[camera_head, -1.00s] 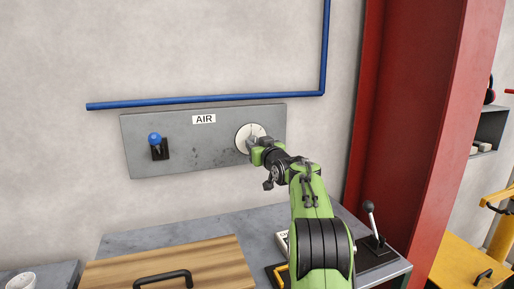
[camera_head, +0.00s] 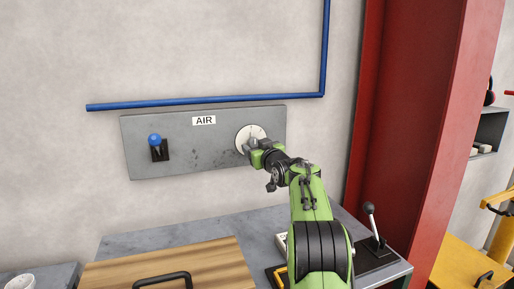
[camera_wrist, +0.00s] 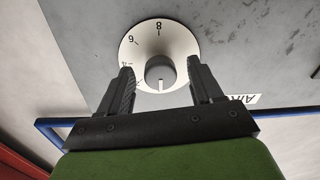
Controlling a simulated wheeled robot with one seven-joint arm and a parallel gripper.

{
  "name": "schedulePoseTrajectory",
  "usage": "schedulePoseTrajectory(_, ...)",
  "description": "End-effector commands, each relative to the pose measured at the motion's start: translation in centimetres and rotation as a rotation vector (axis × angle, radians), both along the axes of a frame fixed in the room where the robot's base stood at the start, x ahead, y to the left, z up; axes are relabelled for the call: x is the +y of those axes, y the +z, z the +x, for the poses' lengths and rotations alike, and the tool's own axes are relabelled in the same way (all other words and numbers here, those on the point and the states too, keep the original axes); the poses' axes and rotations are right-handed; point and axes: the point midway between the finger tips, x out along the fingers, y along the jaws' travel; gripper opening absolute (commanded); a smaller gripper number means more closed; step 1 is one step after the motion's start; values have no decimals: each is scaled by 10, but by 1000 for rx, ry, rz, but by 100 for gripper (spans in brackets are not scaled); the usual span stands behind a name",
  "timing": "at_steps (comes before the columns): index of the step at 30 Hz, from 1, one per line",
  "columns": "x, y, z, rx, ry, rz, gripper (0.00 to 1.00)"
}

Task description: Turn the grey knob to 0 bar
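The grey knob (camera_wrist: 160,72) sits on a round white dial (camera_wrist: 160,45) with 8, 6 and part of a 4 readable in the wrist view. A short white line on the knob points to the bottom of that view. The dial's sides are partly hidden by the fingers. In the head view the dial (camera_head: 251,130) is on the right of the grey AIR panel, and my gripper covers its lower part. My gripper (camera_wrist: 160,76) is open, one finger on each side of the knob, with a visible gap on both sides.
A blue-tipped lever (camera_head: 155,140) is on the panel (camera_head: 205,160) at left. A blue pipe (camera_head: 200,103) runs above. Below are a worktop with a wooden board (camera_head: 190,260) and a black-handled lever (camera_head: 370,212). A red column (camera_head: 410,130) stands to the right.

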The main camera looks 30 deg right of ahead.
Motion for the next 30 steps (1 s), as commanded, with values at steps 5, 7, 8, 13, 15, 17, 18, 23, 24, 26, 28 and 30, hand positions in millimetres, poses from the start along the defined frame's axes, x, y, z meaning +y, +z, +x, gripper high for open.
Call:
schedulePoseTrajectory(5, 0, 2, 0, -4, 0, -1, 65)
schedulePoseTrajectory(7, 0, 2, -1, -5, -1, -2, 65)
schedulePoseTrajectory(8, 0, 2, -3, -5, -1, -2, 65)
schedulePoseTrajectory(13, 5, 1, -28, -5, -3, -1, 65)
schedulePoseTrajectory(15, 9, 1, -46, -5, -3, -1, 65)
schedulePoseTrajectory(17, 13, 1, -62, -5, -3, -1, 65)
schedulePoseTrajectory(18, 15, 1, -74, -5, -4, -1, 65)
schedulePoseTrajectory(23, 24, 1, -117, -5, -4, -1, 65)
schedulePoseTrajectory(24, 26, 2, -126, -5, -4, -2, 65)
schedulePoseTrajectory(26, 29, 2, -137, -5, -3, -1, 65)
schedulePoseTrajectory(28, 31, 2, -147, -4, -2, -2, 65)
schedulePoseTrajectory(30, 33, 1, -152, -3, -1, -1, 65)
